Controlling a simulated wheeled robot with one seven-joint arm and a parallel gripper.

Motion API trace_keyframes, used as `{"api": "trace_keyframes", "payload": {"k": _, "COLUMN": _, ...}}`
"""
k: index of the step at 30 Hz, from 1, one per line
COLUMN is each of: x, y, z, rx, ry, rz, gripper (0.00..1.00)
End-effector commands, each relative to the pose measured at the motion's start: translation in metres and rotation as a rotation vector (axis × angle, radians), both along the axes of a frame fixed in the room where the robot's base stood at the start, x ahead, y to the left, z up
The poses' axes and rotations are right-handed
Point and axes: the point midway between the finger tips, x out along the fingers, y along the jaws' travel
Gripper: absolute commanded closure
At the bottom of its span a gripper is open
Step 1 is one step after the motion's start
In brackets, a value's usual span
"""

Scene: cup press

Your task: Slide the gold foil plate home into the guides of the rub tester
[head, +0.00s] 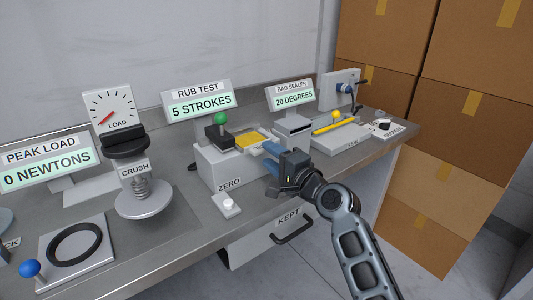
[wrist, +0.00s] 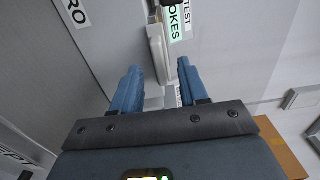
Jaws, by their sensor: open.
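The gold foil plate (head: 257,136) lies flat on top of the rub tester (head: 222,170), a pale block marked ZERO, to the right of its dark block with a green knob (head: 220,118). My gripper (head: 266,157) is open, its blue fingers at the tester's right front, close to the plate. Whether they touch it I cannot tell. The guides are too small to make out. In the wrist view my gripper (wrist: 157,84) has its two blue fingers apart with pale tester parts beyond them. I cannot make out the gold plate there.
The crush press (head: 140,185) stands left of the tester. A small white button unit (head: 228,204) sits in front of it. The bag sealer (head: 335,132) with a yellow bar stands to the right. A drawer marked KEPT (head: 265,243) hangs under the bench. Cartons (head: 420,120) stand behind at right.

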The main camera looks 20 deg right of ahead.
Motion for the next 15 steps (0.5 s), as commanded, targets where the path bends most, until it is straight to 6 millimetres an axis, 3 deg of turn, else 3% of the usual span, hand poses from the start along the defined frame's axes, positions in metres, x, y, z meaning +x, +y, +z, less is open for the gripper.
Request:
{"api": "trace_keyframes", "payload": {"k": 7, "x": -0.038, "y": -0.013, "z": -0.001, "rx": 0.000, "ry": 0.000, "rz": -0.001, "gripper": 0.56}}
{"api": "trace_keyframes", "payload": {"k": 15, "x": -0.050, "y": -0.017, "z": 0.000, "rx": 0.000, "ry": 0.000, "rz": 0.000, "gripper": 0.56}}
